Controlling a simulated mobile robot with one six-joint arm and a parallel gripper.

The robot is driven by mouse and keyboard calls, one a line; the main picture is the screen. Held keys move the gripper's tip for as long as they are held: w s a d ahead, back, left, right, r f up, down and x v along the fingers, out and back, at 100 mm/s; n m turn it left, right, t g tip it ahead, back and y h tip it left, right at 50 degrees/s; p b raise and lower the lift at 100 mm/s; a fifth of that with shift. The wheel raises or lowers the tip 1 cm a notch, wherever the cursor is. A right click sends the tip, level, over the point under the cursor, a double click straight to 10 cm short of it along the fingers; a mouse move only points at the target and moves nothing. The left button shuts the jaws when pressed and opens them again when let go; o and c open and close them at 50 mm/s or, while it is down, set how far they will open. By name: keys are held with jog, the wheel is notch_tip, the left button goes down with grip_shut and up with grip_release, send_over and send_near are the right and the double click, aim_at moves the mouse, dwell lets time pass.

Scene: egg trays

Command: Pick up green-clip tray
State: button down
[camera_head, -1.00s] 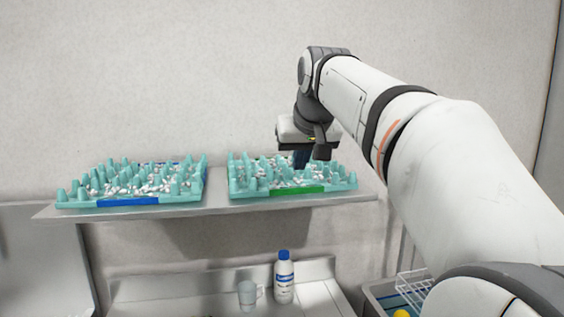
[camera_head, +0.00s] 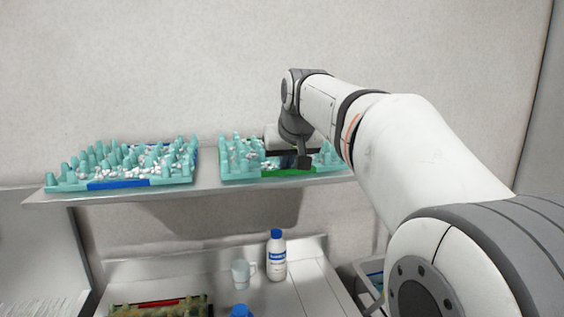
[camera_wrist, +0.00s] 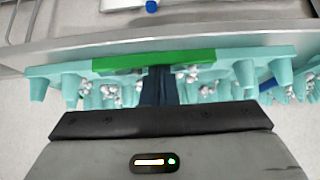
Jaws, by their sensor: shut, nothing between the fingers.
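The green-clip tray (camera_head: 237,175) is teal with upright pegs and small white pieces, and it sits at the right of the shelf. Its green clip (camera_head: 287,173) is on the front edge. In the wrist view the green clip (camera_wrist: 110,63) runs along the tray's edge. My gripper (camera_wrist: 159,74) is shut and empty, its dark fingers close together at the middle of the clip. I cannot tell whether they touch it. In the head view my wrist hangs low over the tray and hides part of it; the fingertips are not clear there.
A blue-clip tray (camera_head: 68,186) stands left on the same shelf (camera_head: 210,187), with a small gap between. Below are a white bottle with blue cap (camera_head: 277,258), a clear mug (camera_head: 242,273) and a red-clip tray (camera_head: 170,308). The wall is close behind.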

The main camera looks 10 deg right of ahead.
jog(key=s+b, duration=0.2)
jog(key=s, duration=0.3)
jog(key=shift+s, duration=0.4)
